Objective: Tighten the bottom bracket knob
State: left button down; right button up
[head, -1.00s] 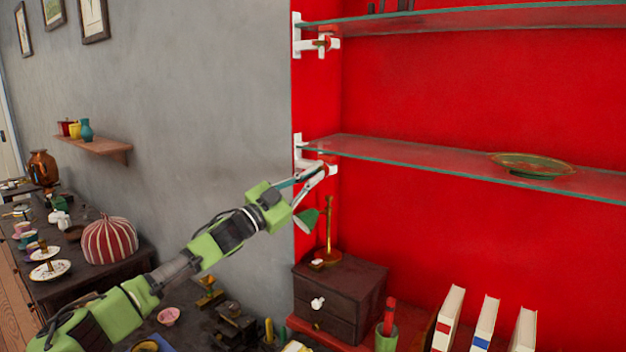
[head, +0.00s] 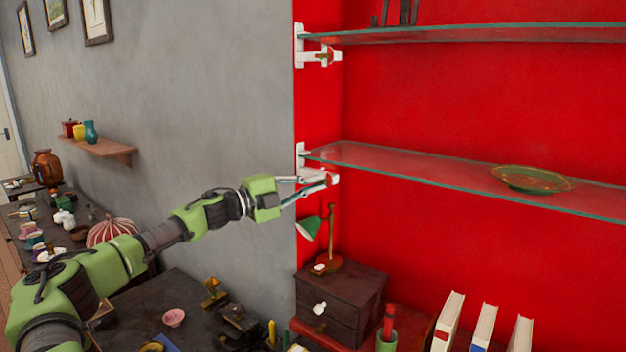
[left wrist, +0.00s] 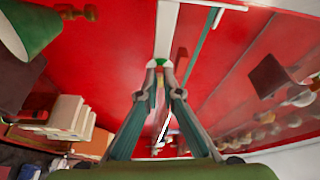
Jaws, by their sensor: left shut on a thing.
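The bottom bracket (head: 301,156) is white and holds the left end of the lower glass shelf (head: 420,170) against the red wall. My left gripper (head: 329,179) is at the front of this bracket, just under the shelf edge, with its fingers closed around the small knob there. The fingers hide most of the knob in the head view. In the left wrist view the fingertips (left wrist: 160,70) meet on the small knob, with the white bracket strip (left wrist: 167,35) behind them. My right gripper is not in view.
An upper bracket (head: 318,57) with its own knob holds the upper glass shelf (head: 470,36). A green dish (head: 533,179) sits on the lower shelf. Below my gripper stand a green-shaded lamp (head: 328,235) and a dark drawer box (head: 342,300). Books (head: 484,325) stand at lower right.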

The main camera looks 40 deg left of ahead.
pick_arm(q)
jog(key=shift+m+g+p, duration=0.3)
jog(key=shift+m, duration=0.3)
jog(key=c, duration=2.2)
grip_release()
